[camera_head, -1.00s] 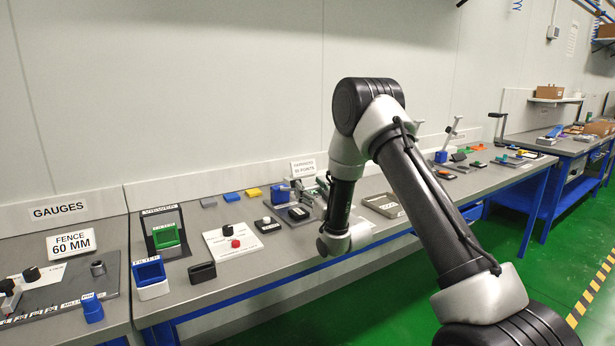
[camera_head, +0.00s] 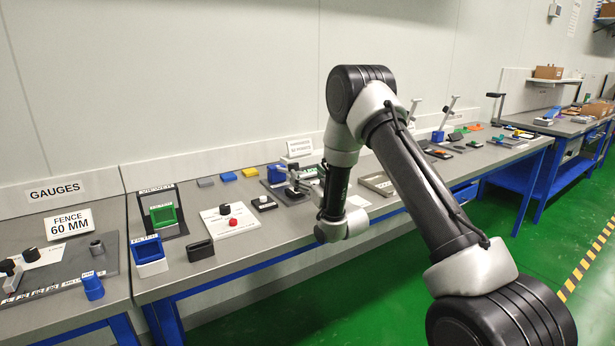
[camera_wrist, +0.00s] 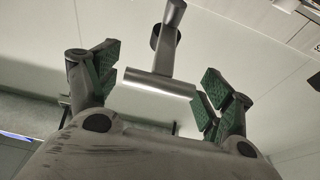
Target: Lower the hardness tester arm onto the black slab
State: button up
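The hardness tester stands on the bench behind my wrist in the head view, with a blue block (camera_head: 277,174) on a dark base plate (camera_head: 270,187). My gripper (camera_head: 306,180) is beside it, partly hidden by my forearm. In the wrist view my gripper (camera_wrist: 160,76) has its two green-padded fingers spread apart. A grey metal crossbar (camera_wrist: 150,83) on a stem (camera_wrist: 174,25), seemingly the tester arm's handle, shows between the fingers. A gap shows at the left finger; I cannot tell whether the right pad touches the bar. The black slab cannot be made out clearly.
A white hardness sign (camera_head: 299,147) stands behind the tester. To the left are a white plate with black and red knobs (camera_head: 229,220), a blue filter bin (camera_head: 149,253) and a black holder (camera_head: 200,250). A grey frame (camera_head: 378,184) lies to the right.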

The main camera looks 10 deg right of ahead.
jog(key=s+d, duration=0.4)
jog(key=s, duration=0.8)
jog(key=shift+s, duration=0.25)
jog(key=shift+f, duration=0.1)
